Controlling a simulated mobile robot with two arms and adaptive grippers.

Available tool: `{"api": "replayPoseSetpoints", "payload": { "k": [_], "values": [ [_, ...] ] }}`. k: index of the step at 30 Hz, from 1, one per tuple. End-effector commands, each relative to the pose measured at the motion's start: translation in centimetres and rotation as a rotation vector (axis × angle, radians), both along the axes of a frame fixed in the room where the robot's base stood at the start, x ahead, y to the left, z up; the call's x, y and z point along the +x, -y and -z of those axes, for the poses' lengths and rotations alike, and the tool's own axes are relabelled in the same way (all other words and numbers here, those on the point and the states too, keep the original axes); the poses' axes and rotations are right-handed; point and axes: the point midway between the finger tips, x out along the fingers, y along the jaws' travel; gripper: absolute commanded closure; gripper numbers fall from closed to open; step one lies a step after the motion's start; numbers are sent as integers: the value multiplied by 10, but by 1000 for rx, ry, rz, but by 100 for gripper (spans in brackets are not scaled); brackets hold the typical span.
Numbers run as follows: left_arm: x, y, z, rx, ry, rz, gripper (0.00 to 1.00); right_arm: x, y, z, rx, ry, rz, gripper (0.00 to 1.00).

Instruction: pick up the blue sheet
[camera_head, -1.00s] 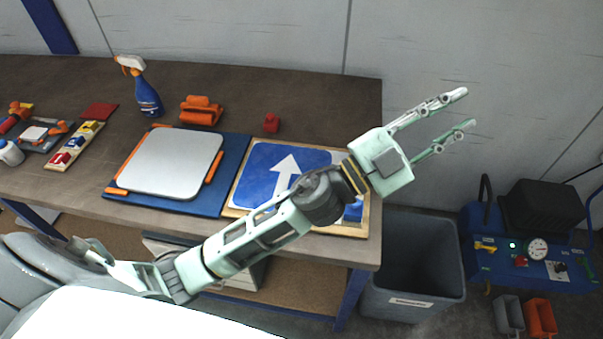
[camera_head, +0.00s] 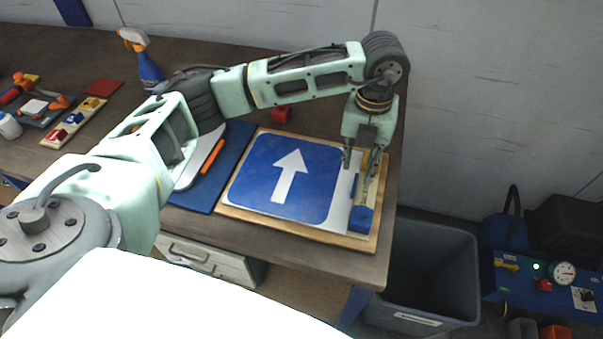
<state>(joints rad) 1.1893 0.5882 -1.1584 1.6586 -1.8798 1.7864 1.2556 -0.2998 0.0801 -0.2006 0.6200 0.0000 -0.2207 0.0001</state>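The blue sheet (camera_head: 255,190), with rounded corners and a white upward arrow, lies flat on a wooden board (camera_head: 233,212) near the front right of the table. A white strip shows along its right edge. My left gripper (camera_head: 360,172) points down over the right part of the board, just right of the blue sheet. Its two fingers are apart, with nothing seen held between them. Whether the fingertips touch anything below cannot be told. A small blue block (camera_head: 361,219) lies on the board below the gripper. My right gripper is not in view.
A red block (camera_head: 281,114) and a spray bottle (camera_head: 148,70) stand behind. A grey bin (camera_head: 440,265) stands off the table's right edge.

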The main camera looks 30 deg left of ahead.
Motion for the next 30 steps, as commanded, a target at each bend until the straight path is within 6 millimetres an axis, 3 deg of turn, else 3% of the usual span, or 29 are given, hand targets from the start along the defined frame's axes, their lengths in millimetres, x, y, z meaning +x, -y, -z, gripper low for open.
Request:
{"api": "replayPoseSetpoints", "payload": {
  "k": [12,21,30],
  "values": [
    [0,2,54,-3,-4,3,71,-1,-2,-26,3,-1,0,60],
    [1,2,63,-6,-2,4,71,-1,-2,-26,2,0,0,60],
    [1,3,63,-6,-2,5,96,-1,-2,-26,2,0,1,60]
  ]
}}
